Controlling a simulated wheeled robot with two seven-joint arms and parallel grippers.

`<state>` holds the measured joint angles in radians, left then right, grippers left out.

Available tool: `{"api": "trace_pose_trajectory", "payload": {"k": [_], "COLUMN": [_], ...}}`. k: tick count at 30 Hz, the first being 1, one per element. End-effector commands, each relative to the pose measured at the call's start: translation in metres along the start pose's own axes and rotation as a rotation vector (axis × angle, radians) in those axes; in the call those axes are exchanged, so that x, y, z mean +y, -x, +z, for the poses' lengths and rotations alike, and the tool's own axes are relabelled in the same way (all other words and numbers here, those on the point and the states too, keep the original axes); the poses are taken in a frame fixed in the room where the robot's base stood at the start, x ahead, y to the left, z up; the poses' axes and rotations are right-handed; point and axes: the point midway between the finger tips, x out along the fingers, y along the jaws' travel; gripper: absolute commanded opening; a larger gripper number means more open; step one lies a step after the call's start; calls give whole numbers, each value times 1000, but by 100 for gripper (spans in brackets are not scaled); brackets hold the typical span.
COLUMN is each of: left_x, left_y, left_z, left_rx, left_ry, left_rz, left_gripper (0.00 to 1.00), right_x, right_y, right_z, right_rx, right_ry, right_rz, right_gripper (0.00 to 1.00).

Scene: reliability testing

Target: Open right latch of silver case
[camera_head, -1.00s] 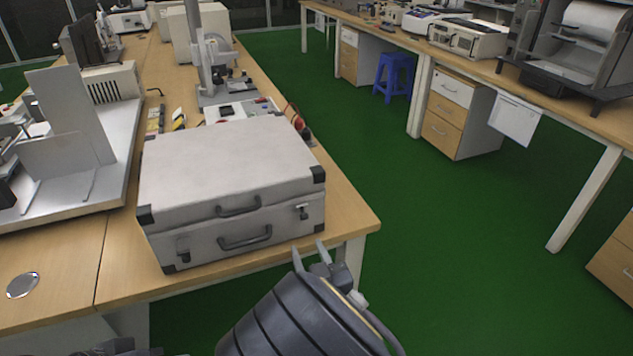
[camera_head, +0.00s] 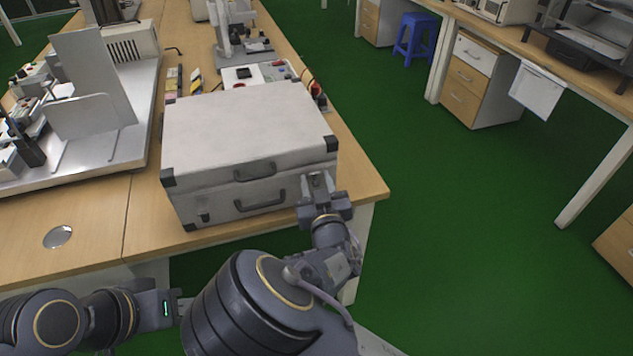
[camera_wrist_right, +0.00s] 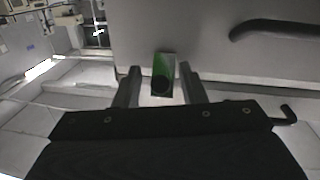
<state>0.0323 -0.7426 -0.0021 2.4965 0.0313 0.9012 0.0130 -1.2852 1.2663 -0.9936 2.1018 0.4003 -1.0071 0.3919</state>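The silver case (camera_head: 245,130) lies flat and closed on the wooden bench, with dark corner pieces. Its front has two dark handles, one on the lid and one on the lower part (camera_head: 260,201), and a left latch (camera_head: 204,217). My right gripper (camera_head: 318,184) is at the right end of the front and mostly hides the right latch there. In the right wrist view its fingers (camera_wrist_right: 160,88) stand apart on either side of the latch (camera_wrist_right: 163,75), with a visible gap at the left finger. My left gripper (camera_head: 181,306) is low, in front of the bench, away from the case.
A metal stand with upright plates (camera_head: 95,120) is left of the case. A device with a red button (camera_head: 258,76) is behind it. The bench's right edge is close to the case. Green floor (camera_head: 440,230) is open to the right.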

Motion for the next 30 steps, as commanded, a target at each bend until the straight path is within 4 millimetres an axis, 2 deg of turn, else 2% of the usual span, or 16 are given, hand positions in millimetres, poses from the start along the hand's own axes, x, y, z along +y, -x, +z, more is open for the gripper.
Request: {"api": "trace_pose_trajectory", "payload": {"k": [4, 5, 12, 19, 23, 30], "left_x": [0, 0, 0, -4, -12, -35], "left_y": [0, 0, 0, -9, -25, -77], "left_z": [0, 0, 0, 4, 13, 39], "left_rx": [0, 0, 0, 0, 0, 0], "left_ry": [0, 0, 0, 0, 0, 0], "left_rz": [0, 0, 0, 0, 0, 0], "left_gripper": [37, 37, 37, 37, 37, 37], "right_x": [0, 0, 1, 2, 2, 3], "right_y": [0, 0, 0, 1, 1, 2], "right_z": [0, 0, 0, 4, 10, 23], "right_rx": [0, 0, 0, 18, 61, 211], "right_ry": [0, 0, 0, -3, -9, -31], "right_rz": [0, 0, 2, 7, 13, 32], "right_gripper": [37, 35, 4, 4, 4, 4]}}
